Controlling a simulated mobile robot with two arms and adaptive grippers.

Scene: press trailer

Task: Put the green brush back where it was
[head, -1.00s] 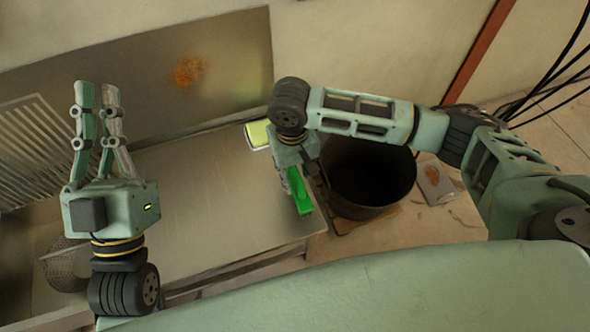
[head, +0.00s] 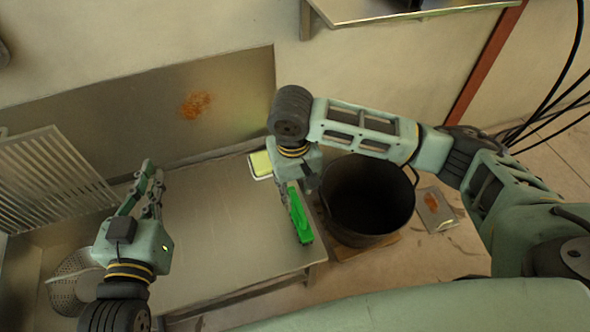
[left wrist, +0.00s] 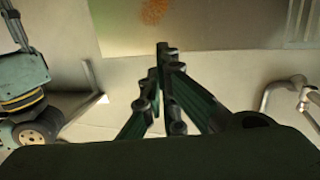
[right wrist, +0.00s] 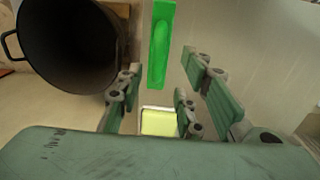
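The green brush (head: 300,215) lies near the right end of the metal table (head: 215,225), close to the black pot. My right gripper (head: 293,180) is above the table at the brush's far end. In the right wrist view, its fingers (right wrist: 160,65) are apart, with the brush (right wrist: 161,45) showing between and beyond them; gaps show on both sides. My left gripper (head: 154,170) is over the table's left part, away from the brush. In the left wrist view, its fingertips (left wrist: 166,50) meet with nothing visible between them.
A yellow-green pad in a white tray (head: 260,165) is at the table's back edge, by my right gripper. A large black pot (head: 368,198) stands on the floor at right. A slatted rack (head: 50,180) and a mesh basket (head: 72,283) are at left. The table's middle is clear.

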